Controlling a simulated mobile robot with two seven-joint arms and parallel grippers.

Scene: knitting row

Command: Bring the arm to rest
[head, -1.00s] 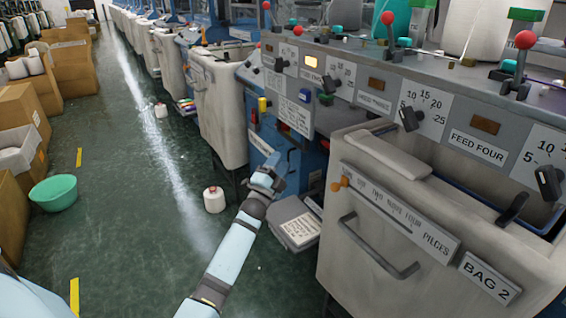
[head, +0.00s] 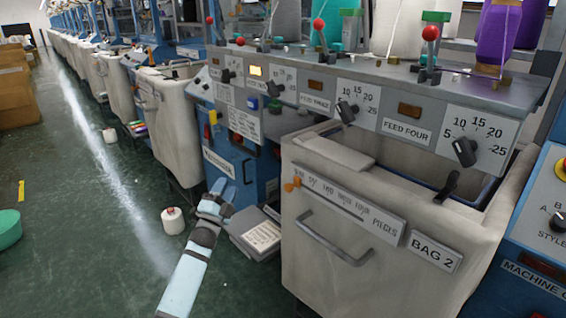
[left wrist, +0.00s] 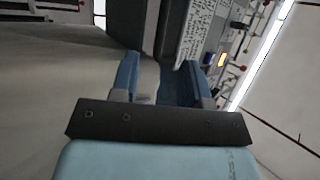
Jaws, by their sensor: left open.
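My left arm comes in from the bottom of the head view. Its gripper (head: 219,190) is in front of the blue machine base, left of the bag marked BAG 2 (head: 370,240). The gripper is open. In the left wrist view its two blue fingers (left wrist: 155,82) stand apart with nothing seen between them. My right gripper is not in view.
A grey box with a label (head: 256,236) sits low beside my gripper. A white cone of yarn (head: 172,221) stands on the floor to its left. Dials and red-knobbed levers line the machine panel (head: 395,115). The green floor at left (head: 75,240) is mostly clear, with a green bowl (head: 8,228).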

